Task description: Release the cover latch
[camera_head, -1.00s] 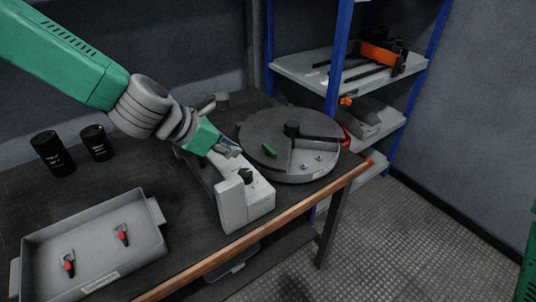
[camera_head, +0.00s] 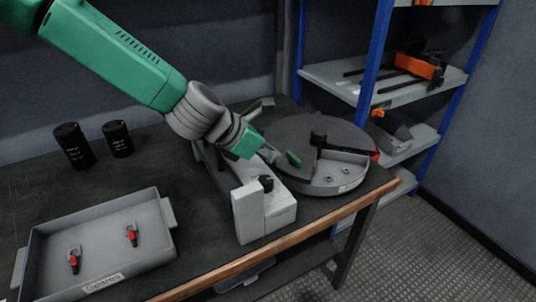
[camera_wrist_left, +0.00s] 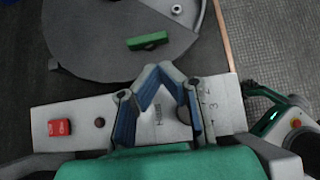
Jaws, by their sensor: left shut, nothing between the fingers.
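The round grey drum cover (camera_head: 290,133) lies on the workbench at the centre right in the head view; it also shows at the top of the wrist view (camera_wrist_left: 85,40). A small green latch tab (camera_head: 293,158) sits on the cover near its edge; in the wrist view it is a green bar (camera_wrist_left: 148,40). My left gripper (camera_head: 274,156) is shut and empty, with its tips beside the tab. In the wrist view the joined fingertips (camera_wrist_left: 163,70) are just below the green bar, with a small gap visible.
A grey-white base block (camera_head: 262,209) with a black knob stands under my left arm. A tray (camera_head: 98,243) holds two red-and-black parts. Two black cylinders (camera_head: 73,145) stand behind it. A blue-post shelf (camera_head: 377,50) rises at the right.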

